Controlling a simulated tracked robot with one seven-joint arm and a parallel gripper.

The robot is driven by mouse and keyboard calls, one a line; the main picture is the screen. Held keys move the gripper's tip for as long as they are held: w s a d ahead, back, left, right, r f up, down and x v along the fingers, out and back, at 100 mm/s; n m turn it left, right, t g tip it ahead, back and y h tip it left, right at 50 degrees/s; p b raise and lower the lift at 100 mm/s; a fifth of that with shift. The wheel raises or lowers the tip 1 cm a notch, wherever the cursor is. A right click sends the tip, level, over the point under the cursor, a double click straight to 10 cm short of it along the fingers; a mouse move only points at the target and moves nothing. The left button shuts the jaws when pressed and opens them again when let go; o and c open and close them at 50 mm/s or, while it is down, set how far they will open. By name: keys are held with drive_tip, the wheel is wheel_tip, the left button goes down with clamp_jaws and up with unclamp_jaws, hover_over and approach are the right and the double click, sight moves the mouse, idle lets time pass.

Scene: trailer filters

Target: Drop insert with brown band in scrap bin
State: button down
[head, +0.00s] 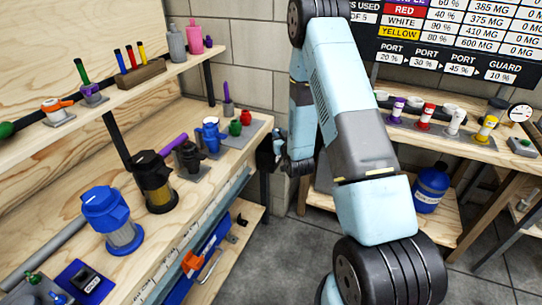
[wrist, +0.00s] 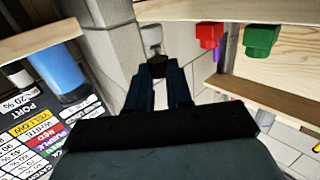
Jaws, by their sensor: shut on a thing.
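My gripper (head: 277,145) is off the end of the left bench, in front of the block wall. In the wrist view its two dark fingers (wrist: 160,88) are shut on a small insert (wrist: 152,38). The insert has a pale upper part and a dark, brownish band close to the fingertips; the exact colour is hard to tell. I cannot pick out a scrap bin for certain in either view.
A green pot (head: 235,128) and a red pot (head: 246,118) stand at the left bench's near-gripper end. Several filter housings line that bench. A blue drum (head: 431,187) sits on the right bench's lower shelf. Grey floor (head: 280,260) is open between the benches.

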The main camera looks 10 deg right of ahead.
drive_tip(key=w+r+n+y, duration=0.1)
drive_tip(key=w+r+y, duration=0.1)
drive_tip(key=w+r, duration=0.25)
drive_tip(key=shift+d+f, duration=0.2)
drive_tip(key=shift+f, duration=1.15)
drive_tip(key=shift+d+f, duration=0.15)
drive_tip(key=shift+f, duration=1.2)
drive_tip(key=shift+n, duration=0.3)
drive_tip(key=c, duration=0.9)
unclamp_jaws()
drive_tip(key=shift+c, duration=0.2)
drive_tip(key=shift+s, duration=0.1)
drive_tip(key=v, duration=1.3)
drive_tip(key=shift+s+d, duration=0.2)
drive_tip(key=shift+s, duration=0.15)
drive_tip(key=shift+r, duration=0.15)
